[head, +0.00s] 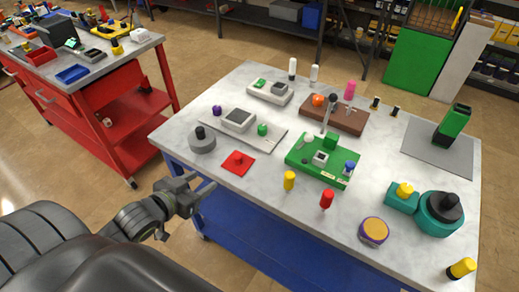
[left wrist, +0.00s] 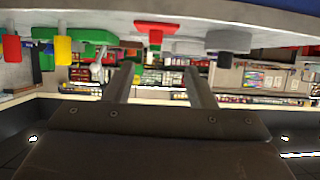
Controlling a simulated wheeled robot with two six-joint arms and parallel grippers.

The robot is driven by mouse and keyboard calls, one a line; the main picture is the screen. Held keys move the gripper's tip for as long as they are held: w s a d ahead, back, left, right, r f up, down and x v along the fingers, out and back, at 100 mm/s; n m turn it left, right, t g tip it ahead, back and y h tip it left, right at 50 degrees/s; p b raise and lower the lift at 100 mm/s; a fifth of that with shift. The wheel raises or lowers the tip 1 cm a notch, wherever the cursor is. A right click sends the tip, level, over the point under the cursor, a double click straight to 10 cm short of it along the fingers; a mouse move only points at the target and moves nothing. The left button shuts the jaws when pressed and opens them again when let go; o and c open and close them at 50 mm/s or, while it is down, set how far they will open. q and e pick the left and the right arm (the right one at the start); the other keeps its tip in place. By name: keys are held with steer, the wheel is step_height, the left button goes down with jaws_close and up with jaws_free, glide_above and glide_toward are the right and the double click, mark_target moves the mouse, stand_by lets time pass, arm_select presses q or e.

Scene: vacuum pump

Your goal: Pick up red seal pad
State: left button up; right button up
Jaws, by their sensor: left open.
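The red seal pad (head: 238,163) is a flat red square with a small red knob on top. It lies on the white marbled tabletop near the table's front-left edge. My left gripper (head: 193,190) is open and empty, outside the table's front edge, to the left of and nearer than the pad, not touching it. In the left wrist view the picture is upside down; the red pad (left wrist: 156,28) shows at the top middle, beyond the two spread fingers (left wrist: 162,82). My right gripper is not in view.
A grey round part (head: 202,143) sits left of the pad, and a grey plate (head: 235,125) lies behind it. A green pump base (head: 310,170) and a yellow peg (head: 289,180) stand to its right. A red workbench (head: 95,95) stands at the far left.

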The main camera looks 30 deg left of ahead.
arm_select(q)
steer(key=r, duration=0.1)
glide_toward(237, 158)
steer(key=x, duration=0.4)
steer(key=shift+w+a+f+p, duration=0.15)
steer(key=shift+a+p, duration=0.05)
steer(key=shift+p, duration=0.1)
steer(key=shift+w+f, duration=0.25)
steer(key=shift+w, duration=0.2)
steer(key=shift+w+f+p, duration=0.1)
steer(key=shift+w+p, duration=0.2)
steer(key=shift+w, duration=0.15)
steer(key=x, duration=0.3)
steer(key=shift+w+d+p, duration=0.1)
steer(key=shift+d+p, duration=0.05)
steer(key=shift+p, duration=0.25)
steer(key=shift+w+f, duration=0.25)
steer(key=shift+w, duration=0.3)
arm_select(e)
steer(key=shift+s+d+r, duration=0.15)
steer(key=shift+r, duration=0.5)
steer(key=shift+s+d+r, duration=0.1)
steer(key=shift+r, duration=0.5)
